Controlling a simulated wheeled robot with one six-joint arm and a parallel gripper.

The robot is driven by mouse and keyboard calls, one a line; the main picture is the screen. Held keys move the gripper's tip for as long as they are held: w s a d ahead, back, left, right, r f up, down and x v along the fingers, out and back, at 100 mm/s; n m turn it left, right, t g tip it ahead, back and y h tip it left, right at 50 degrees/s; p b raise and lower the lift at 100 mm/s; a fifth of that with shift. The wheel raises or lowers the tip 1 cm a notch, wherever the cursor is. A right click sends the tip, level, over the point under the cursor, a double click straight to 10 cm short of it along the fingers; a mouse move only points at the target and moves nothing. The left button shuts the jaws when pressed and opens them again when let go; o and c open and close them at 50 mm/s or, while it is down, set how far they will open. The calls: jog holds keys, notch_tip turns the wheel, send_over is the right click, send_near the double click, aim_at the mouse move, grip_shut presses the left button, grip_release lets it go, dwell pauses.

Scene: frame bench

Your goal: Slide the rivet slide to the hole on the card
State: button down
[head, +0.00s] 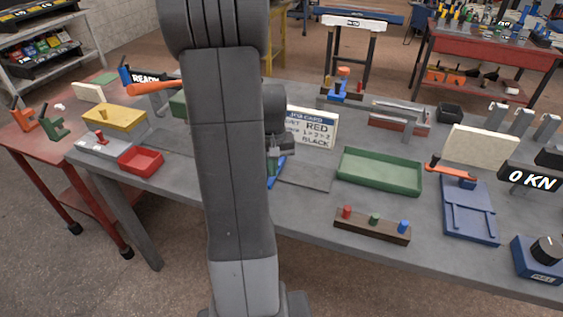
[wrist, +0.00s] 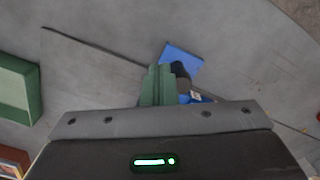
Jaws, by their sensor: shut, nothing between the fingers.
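The white job card (head: 314,129) stands in the middle of the bench, its left side hidden by my arm. In the wrist view the fingers (wrist: 157,83) are beside a blue piece with a dark part (wrist: 181,58), partly hidden. Its blue edge shows in the head view (head: 277,174). I cannot tell whether this is the rivet slide, or whether the fingers touch it.
A green tray (head: 380,188) is right of my gripper, with a brown peg block (head: 372,231) in front. A blue panel with an orange handle (head: 469,213) is further right. A red tray (head: 141,161) is at the left. Bare bench (head: 305,215) lies in front.

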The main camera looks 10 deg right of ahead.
jog(key=shift+w+a+p, duration=0.2)
jog(key=shift+w+a, duration=0.95)
jog(key=shift+a, duration=0.75)
jog(key=shift+w+a+p, duration=0.2)
jog(key=shift+w+a, duration=1)
jog(key=shift+a, duration=0.65)
jog(key=shift+w+a+p, duration=0.2)
jog(key=shift+w+a, duration=0.95)
jog(key=shift+a, duration=0.75)
jog(key=shift+s+d, duration=0.45)
jog(key=shift+d, duration=0.2)
notch_tip(320, 180, up, 7)
jog(key=p, duration=0.5)
